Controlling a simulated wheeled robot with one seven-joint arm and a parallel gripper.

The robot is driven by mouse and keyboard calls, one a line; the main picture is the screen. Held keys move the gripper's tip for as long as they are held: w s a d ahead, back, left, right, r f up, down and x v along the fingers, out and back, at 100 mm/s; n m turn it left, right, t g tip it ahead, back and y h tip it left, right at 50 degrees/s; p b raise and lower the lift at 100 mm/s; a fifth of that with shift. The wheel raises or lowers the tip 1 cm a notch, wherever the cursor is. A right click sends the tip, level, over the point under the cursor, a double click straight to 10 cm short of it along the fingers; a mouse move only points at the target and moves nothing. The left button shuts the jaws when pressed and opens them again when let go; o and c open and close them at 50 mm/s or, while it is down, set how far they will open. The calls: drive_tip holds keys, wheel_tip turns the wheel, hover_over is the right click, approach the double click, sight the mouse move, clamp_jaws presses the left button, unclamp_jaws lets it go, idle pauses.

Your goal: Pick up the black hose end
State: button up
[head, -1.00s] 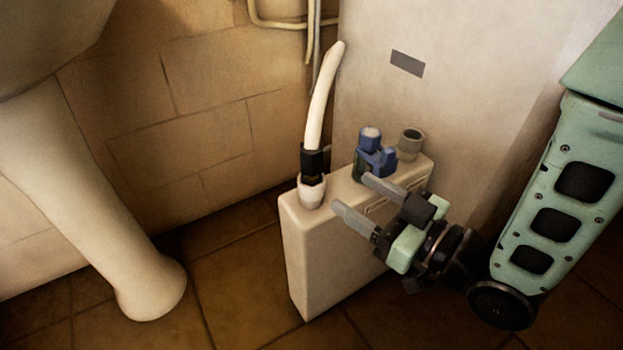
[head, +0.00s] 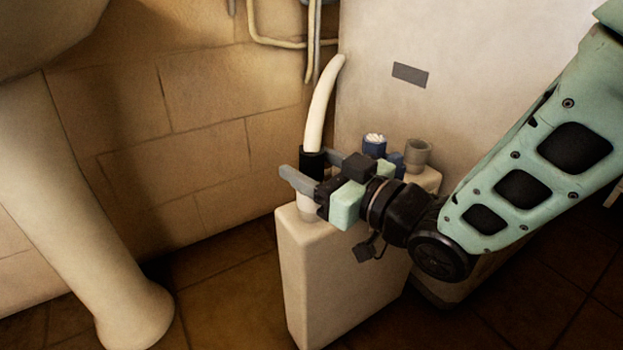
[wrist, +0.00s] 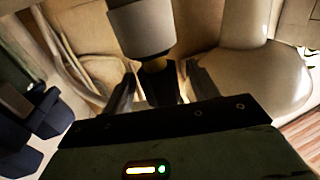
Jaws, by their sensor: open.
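The black hose end (head: 311,160) is a dark collar at the foot of an upright, slightly curved white hose (head: 320,105). It sits above a pale fitting (head: 306,204) on top of a cream tank (head: 325,265). My gripper (head: 298,164) is level with the collar, its open fingers reaching leftward around it. The near finger crosses in front of the collar's lower part. In the wrist view the dark collar (wrist: 160,84) stands between the two fingers, below a grey-white cylinder (wrist: 143,28). Contact with the fingers cannot be told.
A blue fitting (head: 375,145) and a grey cup-like neck (head: 418,152) stand on the tank just behind my gripper. A pale wall panel (head: 450,60) is behind them. A basin pedestal (head: 70,200) stands at left, with open floor between it and the tank.

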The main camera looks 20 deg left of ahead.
drive_tip(key=shift+w+a, duration=0.15)
drive_tip(key=shift+a, duration=0.15)
drive_tip(key=c, duration=1.1)
drive_tip(key=shift+c, duration=0.2)
drive_tip(key=shift+r, duration=0.1)
